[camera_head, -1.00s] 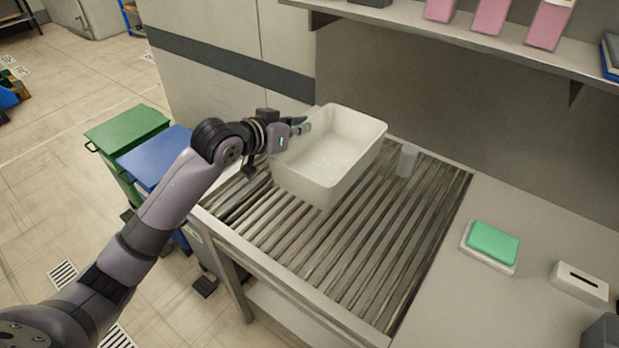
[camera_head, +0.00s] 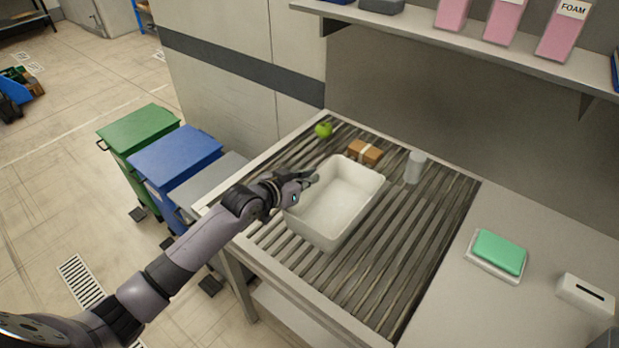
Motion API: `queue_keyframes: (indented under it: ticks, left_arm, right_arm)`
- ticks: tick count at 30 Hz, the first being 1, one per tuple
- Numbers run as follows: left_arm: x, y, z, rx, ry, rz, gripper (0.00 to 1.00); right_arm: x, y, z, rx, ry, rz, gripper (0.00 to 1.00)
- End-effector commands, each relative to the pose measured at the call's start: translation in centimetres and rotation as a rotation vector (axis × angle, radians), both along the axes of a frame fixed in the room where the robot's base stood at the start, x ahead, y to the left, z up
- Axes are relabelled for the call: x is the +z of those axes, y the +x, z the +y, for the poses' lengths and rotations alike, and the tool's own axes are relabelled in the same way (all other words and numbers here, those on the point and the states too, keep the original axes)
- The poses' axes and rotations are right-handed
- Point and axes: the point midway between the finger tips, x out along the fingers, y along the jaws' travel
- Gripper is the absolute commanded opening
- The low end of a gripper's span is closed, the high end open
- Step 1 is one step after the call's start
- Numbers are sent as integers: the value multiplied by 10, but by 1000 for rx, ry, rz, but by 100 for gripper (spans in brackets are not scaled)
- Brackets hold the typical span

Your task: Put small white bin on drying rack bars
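The small white bin (camera_head: 322,241) is upright, open and empty, in the middle of the head view. It sits low over the drying rack bars (camera_head: 392,278) and seems to rest on them; its underside is hidden. My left gripper (camera_head: 311,180) is at the bin's left rim, with its fingers shut on that rim. The finger inside and the finger outside the wall are small and partly hidden. My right gripper is not in view.
A green apple (camera_head: 323,129), a brown box (camera_head: 365,152) and a clear cup (camera_head: 414,167) stand on the bars behind the bin. A green sponge (camera_head: 499,252) lies at right. Bars in front are free. A shelf (camera_head: 450,48) hangs above the back.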

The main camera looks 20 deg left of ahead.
Motion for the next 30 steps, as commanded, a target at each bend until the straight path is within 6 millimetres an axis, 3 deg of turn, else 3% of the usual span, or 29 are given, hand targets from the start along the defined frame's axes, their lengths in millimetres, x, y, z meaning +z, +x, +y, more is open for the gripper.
queue_keyframes:
  ticks: [6, 17, 27, 30]
  left_arm:
    - [-2, 0, 0, 0, -2, -1, 0]
    - [-2, 0, 0, 0, 0, 0, 25]
    - [2, 0, 0, 0, 0, 0, 25]
    - [3, -10, 4, 0, 1, 1, 25]
  right_arm:
    - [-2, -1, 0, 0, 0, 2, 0]
    - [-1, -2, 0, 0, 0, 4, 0]
    - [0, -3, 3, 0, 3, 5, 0]
    - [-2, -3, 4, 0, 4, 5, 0]
